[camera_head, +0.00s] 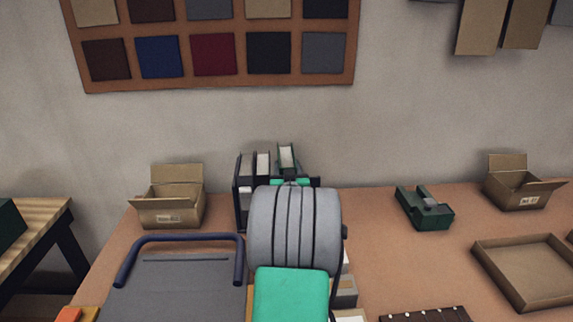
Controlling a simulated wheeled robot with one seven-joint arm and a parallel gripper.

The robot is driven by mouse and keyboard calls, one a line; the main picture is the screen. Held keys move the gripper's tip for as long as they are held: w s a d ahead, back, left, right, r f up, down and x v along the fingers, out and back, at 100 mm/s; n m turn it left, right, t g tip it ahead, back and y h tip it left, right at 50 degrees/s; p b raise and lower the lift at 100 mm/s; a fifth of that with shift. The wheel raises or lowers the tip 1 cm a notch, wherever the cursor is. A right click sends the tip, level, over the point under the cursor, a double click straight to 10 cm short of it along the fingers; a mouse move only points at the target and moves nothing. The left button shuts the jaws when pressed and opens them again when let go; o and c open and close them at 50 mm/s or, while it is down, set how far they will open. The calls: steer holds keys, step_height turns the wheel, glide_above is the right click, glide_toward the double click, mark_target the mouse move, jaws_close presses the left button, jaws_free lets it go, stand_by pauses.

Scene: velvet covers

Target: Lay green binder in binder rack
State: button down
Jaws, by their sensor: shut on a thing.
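The green binder (286,157) stands upright at the back of the bench, its pale page edges facing up. It is at the right of the dark binder rack (242,205), beside two dark binders (262,164). My gripper (290,182) shows only as small teal parts just below the green binder; it is shut on it. My grey arm hides the fingers, the binder's lower part and much of the rack. I cannot tell whether the binder rests on the rack's floor.
An open carton (170,208) stands left of the rack. A green tape dispenser (424,208), another carton (520,185) and a shallow cardboard tray (530,270) are to the right. A blue-handled grey device (185,280) sits front left.

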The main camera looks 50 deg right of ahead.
steer(key=shift+f+b, duration=1.8)
steer(key=shift+b, duration=0.35)
steer(key=c, duration=1)
jaws_free()
steer(key=o, duration=0.4)
steer(key=b+v, duration=0.1)
steer(key=v, duration=0.7)
